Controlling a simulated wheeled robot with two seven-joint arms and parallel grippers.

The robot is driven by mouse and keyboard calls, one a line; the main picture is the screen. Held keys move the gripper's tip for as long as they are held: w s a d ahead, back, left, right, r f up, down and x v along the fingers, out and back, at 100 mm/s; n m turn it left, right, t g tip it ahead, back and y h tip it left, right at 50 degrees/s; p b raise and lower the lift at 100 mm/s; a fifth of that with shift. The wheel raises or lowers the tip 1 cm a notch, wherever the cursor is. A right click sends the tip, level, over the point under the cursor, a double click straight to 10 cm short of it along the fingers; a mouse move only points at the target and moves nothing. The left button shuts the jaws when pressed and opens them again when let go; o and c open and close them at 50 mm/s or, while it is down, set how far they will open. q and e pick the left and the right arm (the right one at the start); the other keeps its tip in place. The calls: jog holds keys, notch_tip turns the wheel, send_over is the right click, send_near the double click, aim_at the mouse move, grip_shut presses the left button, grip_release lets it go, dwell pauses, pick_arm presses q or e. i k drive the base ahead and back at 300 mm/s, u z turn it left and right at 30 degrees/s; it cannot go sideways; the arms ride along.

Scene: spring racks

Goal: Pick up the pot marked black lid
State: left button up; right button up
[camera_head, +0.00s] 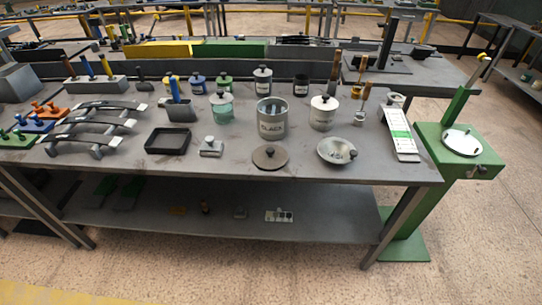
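A grey metal pot (272,122) with a label that seems to read "BLACK" stands upright and open near the middle of the workbench. A flat dark brown-grey lid (270,158) with a small dark knob lies on the bench in front of it, apart from the pot. Whether this lid belongs to the pot cannot be told. Neither of my grippers shows in the head view.
A metal dish (330,147) with a dark knob lies right of the lid. A white lidded pot (323,113) and a green-grey lidded pot (221,106) flank the marked pot.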

aim_at(269, 157)
jog(key=u, duration=0.05)
jog(key=k, duration=0.65)
jog(key=z, duration=0.7)
jog(key=i, duration=1.35)
jog(key=z, duration=0.1)
